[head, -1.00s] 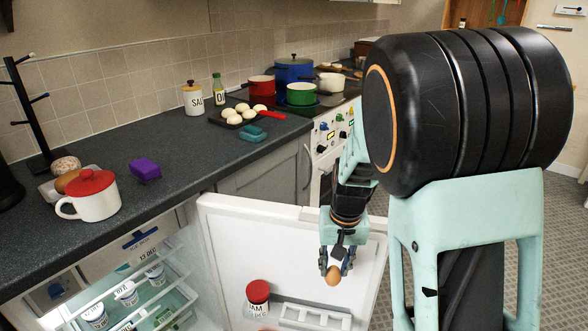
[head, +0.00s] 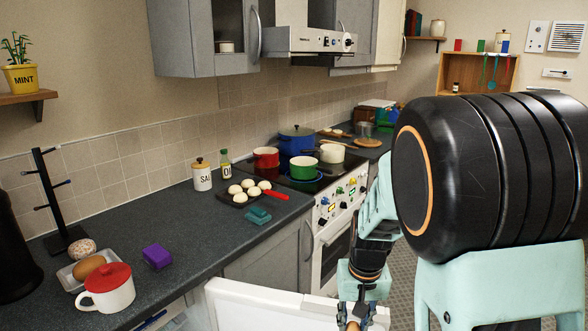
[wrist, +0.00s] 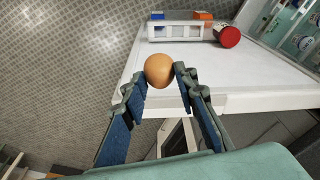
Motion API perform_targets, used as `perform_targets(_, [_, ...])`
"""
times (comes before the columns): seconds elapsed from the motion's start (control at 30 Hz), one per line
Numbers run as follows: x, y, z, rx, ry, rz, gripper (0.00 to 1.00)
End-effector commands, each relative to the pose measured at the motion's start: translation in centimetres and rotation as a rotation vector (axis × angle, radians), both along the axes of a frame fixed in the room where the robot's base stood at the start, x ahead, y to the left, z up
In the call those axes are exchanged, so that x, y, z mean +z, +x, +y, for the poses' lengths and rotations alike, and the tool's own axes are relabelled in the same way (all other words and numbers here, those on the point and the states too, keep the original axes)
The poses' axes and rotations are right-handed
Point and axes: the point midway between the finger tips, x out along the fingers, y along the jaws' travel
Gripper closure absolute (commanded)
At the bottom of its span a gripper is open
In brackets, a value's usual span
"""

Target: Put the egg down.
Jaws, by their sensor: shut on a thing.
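The brown egg (wrist: 159,70) is pinched between the two fingertips of my gripper (wrist: 160,77) in the wrist view. It is held in the air beside the open white fridge door. In the head view my gripper (head: 354,322) is at the bottom edge, and the egg's top barely shows there. The fridge door (head: 255,303) stands open below the counter; its inner side also shows in the wrist view (wrist: 240,75).
The dark counter (head: 205,230) holds a white mug (head: 106,291) with a red lid, a purple block (head: 157,257), a teal item (head: 258,215) and a pan of several pale round things (head: 240,190). Counter between the purple and teal items is clear. Pots stand on the stove.

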Motion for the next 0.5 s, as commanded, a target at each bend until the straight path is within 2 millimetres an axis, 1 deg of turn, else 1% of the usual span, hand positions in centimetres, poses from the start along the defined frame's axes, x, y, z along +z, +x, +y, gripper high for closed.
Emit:
perform_targets(0.03, [1.6,-0.2,0.0,0.000,0.000,0.004,0.81])
perform_targets(0.2, [3.5,-0.6,-0.1,-0.002,0.000,0.002,0.81])
perform_targets(0.33, [4.4,-0.9,-0.1,-0.002,0.000,0.002,0.81])
perform_targets(0.5, [4.9,-1.1,-0.1,-0.003,0.000,0.002,0.81])
